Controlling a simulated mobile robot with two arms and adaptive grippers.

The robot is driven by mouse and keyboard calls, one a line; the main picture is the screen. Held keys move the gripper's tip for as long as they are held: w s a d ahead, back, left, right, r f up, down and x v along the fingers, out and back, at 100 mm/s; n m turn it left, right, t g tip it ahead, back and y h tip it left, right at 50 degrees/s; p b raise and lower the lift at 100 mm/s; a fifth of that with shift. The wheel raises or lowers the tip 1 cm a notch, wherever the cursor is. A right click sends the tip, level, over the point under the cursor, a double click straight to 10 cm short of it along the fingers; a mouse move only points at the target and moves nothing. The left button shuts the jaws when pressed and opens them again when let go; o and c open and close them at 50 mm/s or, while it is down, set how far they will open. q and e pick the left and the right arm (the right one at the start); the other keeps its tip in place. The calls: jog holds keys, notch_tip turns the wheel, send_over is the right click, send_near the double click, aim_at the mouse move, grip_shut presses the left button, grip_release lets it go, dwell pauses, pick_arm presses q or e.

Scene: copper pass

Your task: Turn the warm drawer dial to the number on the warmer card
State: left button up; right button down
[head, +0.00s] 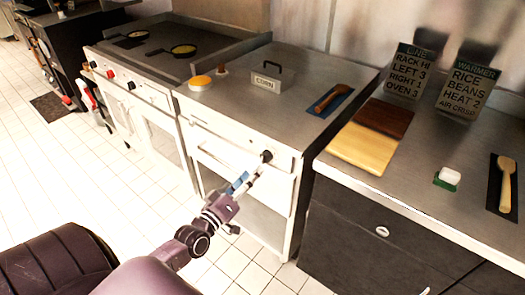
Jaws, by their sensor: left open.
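The warm drawer dial (267,156) is a small black knob on a pale plate, at the upper right of the white drawer cabinet's front. Its pointer and numbers are too small to read. My left gripper (250,174) is open just below and left of the dial, its fingertips close to it; I cannot tell whether they touch it. The warmer card (468,90) stands at the back of the right counter and reads "WARMER, RICE, BEANS, HEAT 2", with a last line that is hard to read. My right gripper is not in view.
A line card (407,72) stands left of the warmer card. Two boards (362,146), a green-and-white item (448,177) and a wooden spoon (505,184) lie on the right counter. A stove (150,55) with pans stands left. The tiled floor in front is clear.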

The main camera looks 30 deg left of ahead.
aim_at(263, 161)
pick_arm(q)
jog(key=shift+w+a, duration=0.15)
jog(key=shift+w, duration=3.8)
jog(key=shift+c, duration=0.7)
jog(key=c, duration=1)
